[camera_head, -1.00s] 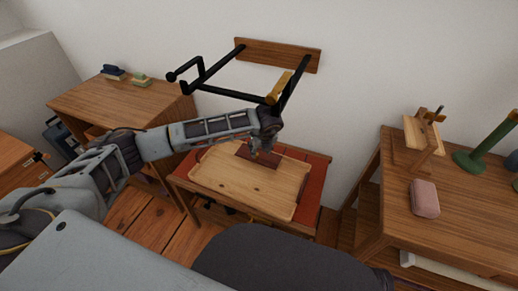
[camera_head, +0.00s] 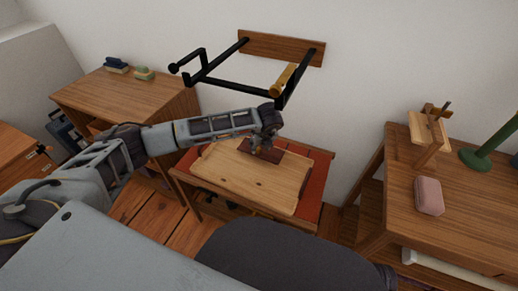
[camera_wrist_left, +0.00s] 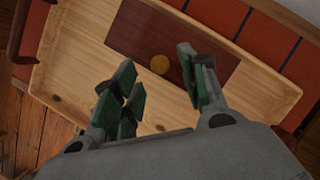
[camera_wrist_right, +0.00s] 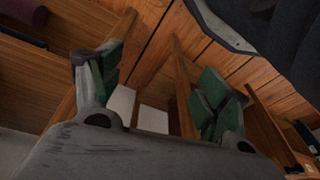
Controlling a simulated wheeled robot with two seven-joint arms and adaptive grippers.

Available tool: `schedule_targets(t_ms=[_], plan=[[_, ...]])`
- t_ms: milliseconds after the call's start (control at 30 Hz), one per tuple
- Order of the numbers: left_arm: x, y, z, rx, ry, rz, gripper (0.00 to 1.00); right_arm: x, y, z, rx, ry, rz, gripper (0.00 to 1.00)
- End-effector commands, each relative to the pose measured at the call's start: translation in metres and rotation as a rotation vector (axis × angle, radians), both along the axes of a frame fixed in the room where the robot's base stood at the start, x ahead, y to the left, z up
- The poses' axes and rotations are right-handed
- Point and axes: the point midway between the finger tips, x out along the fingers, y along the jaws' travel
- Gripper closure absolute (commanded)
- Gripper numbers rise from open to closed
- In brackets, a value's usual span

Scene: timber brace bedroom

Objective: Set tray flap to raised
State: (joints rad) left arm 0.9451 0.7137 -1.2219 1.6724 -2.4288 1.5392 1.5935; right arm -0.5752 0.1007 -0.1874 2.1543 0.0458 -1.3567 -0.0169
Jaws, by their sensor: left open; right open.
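A pale wooden tray (camera_head: 225,175) lies on a small table with red panels. A dark red-brown flap (camera_head: 272,160) lies about flat across its back part; it also fills the upper middle of the left wrist view (camera_wrist_left: 140,35). A round brass knob (camera_wrist_left: 160,64) sits near the flap's front edge. My left gripper (camera_head: 260,147) is open just above the flap. In the left wrist view its fingers are apart on either side of the knob, with no clear contact. My right gripper (camera_wrist_right: 158,75) is open and empty, above the wooden floor and furniture.
A black wall frame (camera_head: 235,87) with a brass grip (camera_head: 284,80) stands out from the wall above the tray. A desk (camera_head: 130,98) is at left. A right-hand desk (camera_head: 460,205) holds a pink box (camera_head: 429,196), a wooden stand (camera_head: 426,130) and a green post (camera_head: 495,145).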

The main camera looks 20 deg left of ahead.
Motion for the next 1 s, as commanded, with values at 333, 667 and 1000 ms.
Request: schedule_targets(t_ms=[333,667,1000], plan=[[0.009,0.008,-0.029,0.000,0.000,0.001,0.57,0.005,0.003,0.014,0.011,-0.030,0.001,0.24],[0.010,0.009,-0.031,0.001,-0.001,0.000,0.57,0.005,0.003,0.017,0.012,-0.034,0.003,0.24],[0.010,0.009,-0.031,0.001,-0.001,0.000,0.95,0.003,0.002,0.013,0.010,-0.026,0.003,0.24]])
